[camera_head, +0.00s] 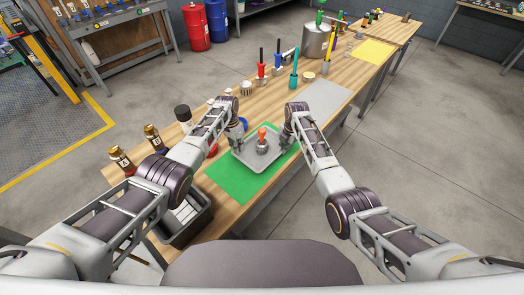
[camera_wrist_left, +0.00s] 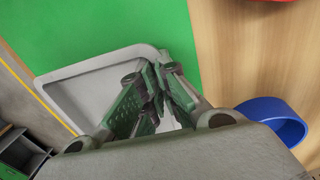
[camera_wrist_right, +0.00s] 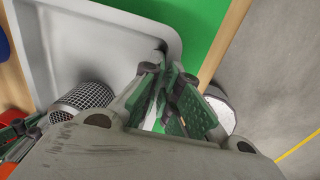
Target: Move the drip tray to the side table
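The drip tray (camera_head: 264,166) is a shallow grey tray over the green mat (camera_head: 225,180), in front of me in the head view. A small tool with an orange top (camera_head: 262,134) stands in it. My left gripper (camera_head: 241,141) is at the tray's left side. In the left wrist view its fingers (camera_wrist_left: 155,95) are closed about the tray's rim (camera_wrist_left: 95,65). My right gripper (camera_head: 285,148) is at the right side. In the right wrist view its fingers (camera_wrist_right: 163,85) are closed about the rim (camera_wrist_right: 172,38). I cannot tell whether the tray touches the mat.
A grey mat (camera_head: 322,97) lies further along the wooden bench. Upright tools and a metal pot (camera_head: 318,42) stand along its far edge. A yellow mat (camera_head: 373,52) and another wooden table (camera_head: 397,30) lie beyond. A dark bin (camera_head: 188,218) stands at front left.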

